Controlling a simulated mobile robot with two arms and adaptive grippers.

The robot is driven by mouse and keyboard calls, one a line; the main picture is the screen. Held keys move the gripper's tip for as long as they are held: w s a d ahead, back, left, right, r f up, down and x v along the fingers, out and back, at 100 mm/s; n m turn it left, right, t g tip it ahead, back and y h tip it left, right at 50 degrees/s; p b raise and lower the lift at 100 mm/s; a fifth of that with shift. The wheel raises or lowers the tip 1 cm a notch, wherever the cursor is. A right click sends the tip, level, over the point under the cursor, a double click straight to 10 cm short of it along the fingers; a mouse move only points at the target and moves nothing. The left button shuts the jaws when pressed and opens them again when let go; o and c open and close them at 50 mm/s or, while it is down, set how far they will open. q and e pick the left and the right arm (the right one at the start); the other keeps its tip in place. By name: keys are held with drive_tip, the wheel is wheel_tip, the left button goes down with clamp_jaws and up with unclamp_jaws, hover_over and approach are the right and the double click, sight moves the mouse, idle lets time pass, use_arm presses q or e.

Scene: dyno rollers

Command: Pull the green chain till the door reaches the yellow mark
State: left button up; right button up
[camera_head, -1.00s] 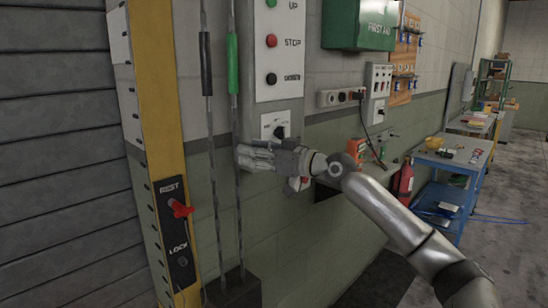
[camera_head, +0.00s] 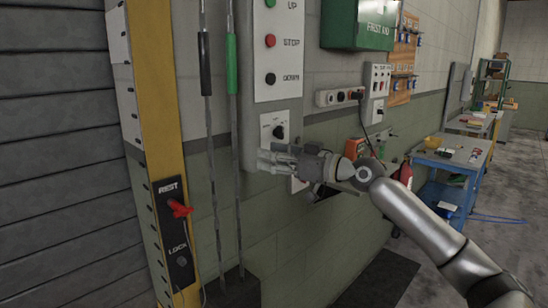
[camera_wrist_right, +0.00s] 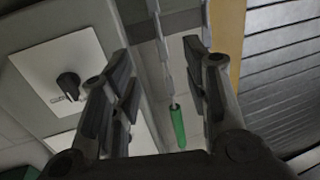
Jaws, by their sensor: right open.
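The green chain hangs beside the wall, marked by a green sleeve (camera_head: 232,62) with the chain (camera_head: 237,180) running down below it. The sleeve also shows in the right wrist view (camera_wrist_right: 178,128). My right gripper (camera_head: 262,161) is open and empty, just to the right of the green chain in the head view. In the wrist view the chain lies beyond the gap between its fingers, apart from them. The grey slatted door (camera_head: 55,150) fills the left side; its bottom edge is out of view. I cannot make out a yellow mark. My left gripper is not in view.
A second chain with a black sleeve (camera_head: 206,68) hangs left of the green one. A yellow post (camera_head: 155,90) carries a REST/LOCK plate with a red lever (camera_head: 179,208). The control box (camera_head: 278,60) with its knob (camera_head: 279,132) is close above my gripper.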

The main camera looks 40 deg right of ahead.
idle(0.5)
drive_tip(key=w+d+f+m+g+h, duration=0.1)
drive_tip(key=d+f+m+g+h, duration=0.15)
drive_tip(key=d+f, duration=0.75)
drive_tip(key=d+f+m+g+h, duration=0.1)
drive_tip(key=f+m+h, duration=0.2)
drive_tip(key=f, duration=1.6)
drive_tip(key=s+a+f+g+h, duration=0.15)
drive_tip(key=s+f, duration=0.45)
drive_tip(key=f, duration=0.9)
drive_tip(key=s+a+f+g, duration=0.1)
drive_tip(key=s+f+g, duration=0.3)
drive_tip(key=f, duration=1.1)
drive_tip(key=s+a+f+n+g, duration=0.1)
drive_tip(key=s+a+f+g, duration=0.1)
drive_tip(key=s+a+f, duration=0.65)
drive_tip(key=s+a+f+g, duration=0.2)
drive_tip(key=s+a+f, duration=0.3)
drive_tip(key=s+f, duration=0.7)
drive_tip(key=s+a+f+n+g+y, duration=0.1)
drive_tip(key=s+a+f, duration=0.3)
drive_tip(key=s+a, duration=0.5)
drive_tip(key=s+a+f+n+g, duration=0.2)
drive_tip(key=s+a+f, duration=0.2)
drive_tip(key=s+a, duration=0.5)
drive_tip(key=shift+s+a+y+p, duration=0.15)
drive_tip(key=shift+s+y+p, duration=0.2)
drive_tip(key=shift+s, duration=0.85)
